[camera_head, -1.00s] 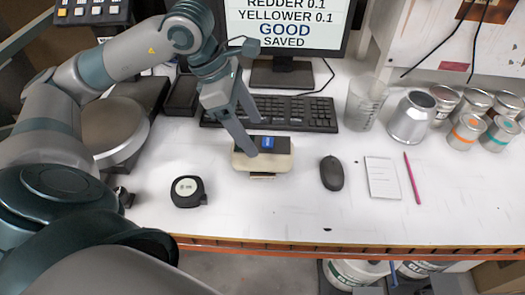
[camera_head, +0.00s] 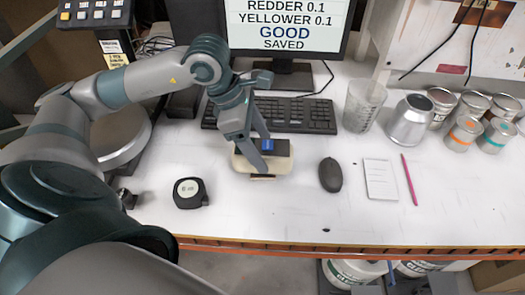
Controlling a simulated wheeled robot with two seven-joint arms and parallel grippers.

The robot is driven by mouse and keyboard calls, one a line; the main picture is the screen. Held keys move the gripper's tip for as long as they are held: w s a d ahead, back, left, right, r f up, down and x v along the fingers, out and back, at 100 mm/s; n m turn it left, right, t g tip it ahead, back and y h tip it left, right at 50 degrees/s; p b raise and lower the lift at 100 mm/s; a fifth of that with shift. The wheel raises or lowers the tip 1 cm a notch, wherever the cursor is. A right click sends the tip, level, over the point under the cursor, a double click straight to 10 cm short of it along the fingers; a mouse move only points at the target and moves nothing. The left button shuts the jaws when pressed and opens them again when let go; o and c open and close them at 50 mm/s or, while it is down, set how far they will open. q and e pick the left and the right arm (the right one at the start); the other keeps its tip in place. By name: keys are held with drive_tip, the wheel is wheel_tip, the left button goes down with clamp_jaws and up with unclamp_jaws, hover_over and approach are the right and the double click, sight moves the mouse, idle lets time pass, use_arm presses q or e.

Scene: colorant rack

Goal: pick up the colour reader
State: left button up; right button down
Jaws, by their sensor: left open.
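The colour reader (camera_head: 279,161) is a cream block with a dark top and a small blue screen. It lies on the white bench in front of the keyboard. My left gripper (camera_head: 262,155) is open and points down over the reader from behind and left. One finger reaches down in front of the reader's top and hides part of it. I cannot tell whether the fingers touch it. My right gripper is not in view.
A black tape measure (camera_head: 190,192) lies left of the reader, a dark mouse (camera_head: 330,174) right of it. Behind are the keyboard (camera_head: 296,114) and monitor (camera_head: 285,28). A notepad (camera_head: 380,179), pink pen (camera_head: 409,180), clear beaker (camera_head: 363,106) and several cans stand or lie to the right.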

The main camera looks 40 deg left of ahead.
use_arm(q)
drive_tip(key=p+x, duration=0.1)
drive_tip(key=x, duration=0.2)
drive_tip(key=shift+w+d+r+p, duration=0.1)
drive_tip(key=shift+w+d+p, duration=0.1)
drive_tip(key=shift+p, duration=0.1)
drive_tip(key=shift+d+f, duration=0.1)
drive_tip(key=shift+f, duration=0.45)
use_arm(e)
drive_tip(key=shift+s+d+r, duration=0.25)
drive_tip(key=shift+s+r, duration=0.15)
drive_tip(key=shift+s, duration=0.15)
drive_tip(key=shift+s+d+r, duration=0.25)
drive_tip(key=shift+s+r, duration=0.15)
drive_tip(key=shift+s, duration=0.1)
